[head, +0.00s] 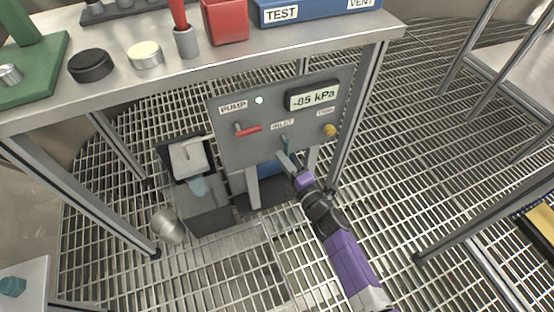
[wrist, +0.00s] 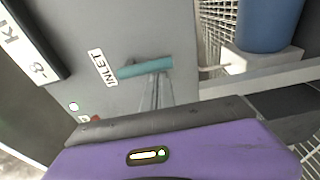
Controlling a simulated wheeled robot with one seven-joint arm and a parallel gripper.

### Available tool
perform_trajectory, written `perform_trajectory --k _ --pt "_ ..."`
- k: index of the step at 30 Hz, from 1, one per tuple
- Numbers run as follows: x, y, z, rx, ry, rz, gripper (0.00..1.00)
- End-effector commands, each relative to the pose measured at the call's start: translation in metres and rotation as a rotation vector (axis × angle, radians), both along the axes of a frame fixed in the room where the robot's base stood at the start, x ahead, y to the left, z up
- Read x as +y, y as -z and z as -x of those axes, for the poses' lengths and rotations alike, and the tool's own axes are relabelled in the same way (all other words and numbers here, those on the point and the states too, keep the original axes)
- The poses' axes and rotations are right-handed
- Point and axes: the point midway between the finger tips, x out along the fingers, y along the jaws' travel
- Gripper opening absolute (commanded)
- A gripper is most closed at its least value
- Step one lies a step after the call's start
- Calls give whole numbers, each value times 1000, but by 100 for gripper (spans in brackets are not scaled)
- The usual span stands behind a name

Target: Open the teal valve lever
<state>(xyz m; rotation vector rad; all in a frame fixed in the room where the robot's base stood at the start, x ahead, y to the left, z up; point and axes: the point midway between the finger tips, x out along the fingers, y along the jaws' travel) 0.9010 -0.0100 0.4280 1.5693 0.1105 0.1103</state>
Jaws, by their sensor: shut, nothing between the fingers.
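The teal valve lever (head: 286,144) sits below the INLET label on the grey panel (head: 232,146). It hangs roughly downward, across the label's line of text. In the wrist view the teal lever (wrist: 146,67) lies across the picture beside the INLET label (wrist: 102,68). My gripper (head: 284,158) is shut and empty, with its tips at the lever's lower part. In the wrist view my fingertips (wrist: 155,82) overlap the lever's edge; I cannot tell whether they touch it. The fingers hide a little of the lever.
The panel has a red PUMP lever (head: 248,129), a display (head: 312,95) reading about -85 kPa and a yellow knob (head: 329,130). A workbench (head: 200,68) stands above. Blue equipment (wrist: 268,22) lies near the panel.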

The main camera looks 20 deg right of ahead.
Motion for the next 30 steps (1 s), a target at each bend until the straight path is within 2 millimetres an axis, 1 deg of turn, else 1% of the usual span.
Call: perform_trajectory --k 12,30 --pt "-1 0 0 0 0 5 0" --pt "-6 2 0 0 1 111 0"
